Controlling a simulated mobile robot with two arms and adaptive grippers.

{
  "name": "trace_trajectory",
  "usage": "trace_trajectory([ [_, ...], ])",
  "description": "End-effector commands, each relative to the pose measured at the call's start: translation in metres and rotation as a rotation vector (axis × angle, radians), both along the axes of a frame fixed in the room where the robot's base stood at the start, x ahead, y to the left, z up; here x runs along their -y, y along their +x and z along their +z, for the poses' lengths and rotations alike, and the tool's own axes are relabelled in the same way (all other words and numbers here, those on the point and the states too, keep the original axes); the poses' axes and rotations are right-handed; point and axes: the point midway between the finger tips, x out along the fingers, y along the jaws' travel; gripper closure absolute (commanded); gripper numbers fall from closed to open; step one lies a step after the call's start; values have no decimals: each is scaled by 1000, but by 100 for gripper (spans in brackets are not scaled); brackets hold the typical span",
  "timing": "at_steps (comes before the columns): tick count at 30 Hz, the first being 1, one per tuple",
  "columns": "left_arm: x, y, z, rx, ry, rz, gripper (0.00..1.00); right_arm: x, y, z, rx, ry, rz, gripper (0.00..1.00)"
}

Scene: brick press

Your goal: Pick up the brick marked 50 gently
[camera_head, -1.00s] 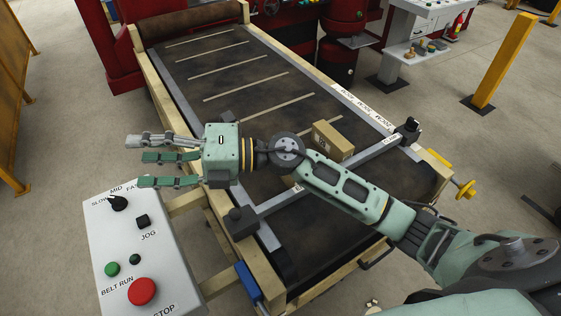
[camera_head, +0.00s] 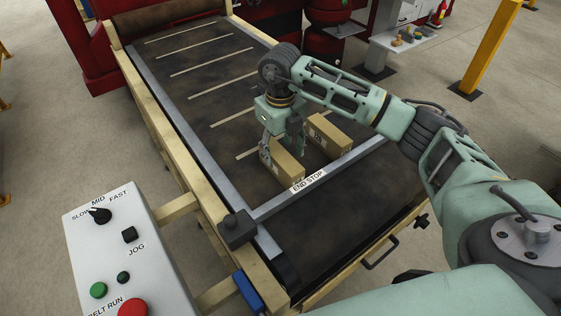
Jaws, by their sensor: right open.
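Two tan bricks lie on the dark belt behind the end stop (camera_head: 310,181). The left brick (camera_head: 288,170) is close to the stop. The other brick (camera_head: 331,138) lies a little to its right, with a dark mark too small to read. I cannot tell which one is marked 50. My right gripper (camera_head: 281,146) points down at the far end of the left brick, fingers open and apart. They partly hide that brick, and I cannot tell whether they touch it. My left gripper is not in view.
A control panel (camera_head: 112,250) with a red button stands at the front left. A wooden frame and metal rails (camera_head: 189,148) edge the belt. The belt (camera_head: 180,75) is clear beyond the bricks. A yellow post (camera_head: 490,50) stands at the far right.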

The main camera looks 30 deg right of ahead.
Motion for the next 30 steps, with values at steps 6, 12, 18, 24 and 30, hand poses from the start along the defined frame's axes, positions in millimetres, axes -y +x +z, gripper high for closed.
trace_trajectory([
  [6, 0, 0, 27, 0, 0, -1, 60, -3, -10, -26, -5, 1, 2, 43],
  [12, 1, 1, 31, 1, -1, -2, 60, -4, -8, -46, 0, 3, 3, 43],
  [18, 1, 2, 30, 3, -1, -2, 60, -4, -8, -48, 1, 2, 3, 43],
  [24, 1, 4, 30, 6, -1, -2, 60, -3, -8, -48, 1, 2, 3, 60],
  [30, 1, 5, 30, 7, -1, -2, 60, -3, -8, -47, 1, 2, 3, 77],
])
